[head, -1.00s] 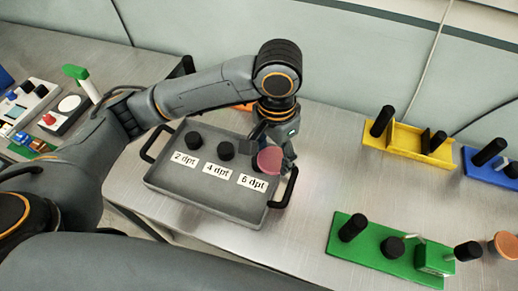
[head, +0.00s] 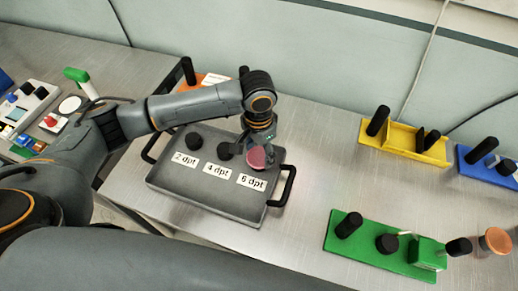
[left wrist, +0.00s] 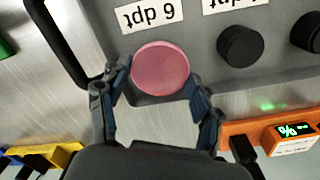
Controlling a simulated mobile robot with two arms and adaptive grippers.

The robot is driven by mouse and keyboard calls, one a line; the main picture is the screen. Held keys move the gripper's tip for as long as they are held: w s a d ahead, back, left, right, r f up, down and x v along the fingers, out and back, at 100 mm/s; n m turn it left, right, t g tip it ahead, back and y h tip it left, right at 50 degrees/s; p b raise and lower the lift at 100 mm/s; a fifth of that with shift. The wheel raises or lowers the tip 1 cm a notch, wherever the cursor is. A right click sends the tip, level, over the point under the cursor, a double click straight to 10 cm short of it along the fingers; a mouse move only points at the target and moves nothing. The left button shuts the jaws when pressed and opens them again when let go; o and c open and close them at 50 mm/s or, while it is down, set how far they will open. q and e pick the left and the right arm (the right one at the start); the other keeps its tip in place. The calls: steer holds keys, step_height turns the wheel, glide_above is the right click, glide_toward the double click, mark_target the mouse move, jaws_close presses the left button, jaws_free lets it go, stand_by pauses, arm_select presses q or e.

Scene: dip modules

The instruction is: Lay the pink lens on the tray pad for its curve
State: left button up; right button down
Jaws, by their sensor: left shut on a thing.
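The pink lens (head: 257,158) is held flat in my left gripper (head: 260,144) over the far right part of the grey tray (head: 205,200). In the left wrist view the lens (left wrist: 160,68) sits between the two fingers of the gripper (left wrist: 155,86), beside the "6 dpt" label. The pad behind that label is hidden by the lens and gripper. I cannot tell whether the lens touches it. The black pads behind "2 dpt" (head: 194,141) and "4 dpt" (head: 225,151) show bare. My right gripper is not in view.
The tray has black handles (head: 288,187) at its ends. An orange device (left wrist: 290,135) stands behind it. A green board (head: 375,250), a yellow holder (head: 405,145) and a blue holder (head: 485,165) stand to the right. Bare table (head: 310,160) lies between them and the tray.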

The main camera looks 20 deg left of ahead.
mark_target(259, 156)
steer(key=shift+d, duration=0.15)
arm_select(q)
steer(key=shift+f, duration=0.1)
steer(key=o, duration=1)
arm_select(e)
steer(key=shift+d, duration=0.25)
arm_select(q)
step_height(259, 156, up, 12)
steer(key=shift+r+b, duration=0.15)
steer(key=shift+b, duration=0.8)
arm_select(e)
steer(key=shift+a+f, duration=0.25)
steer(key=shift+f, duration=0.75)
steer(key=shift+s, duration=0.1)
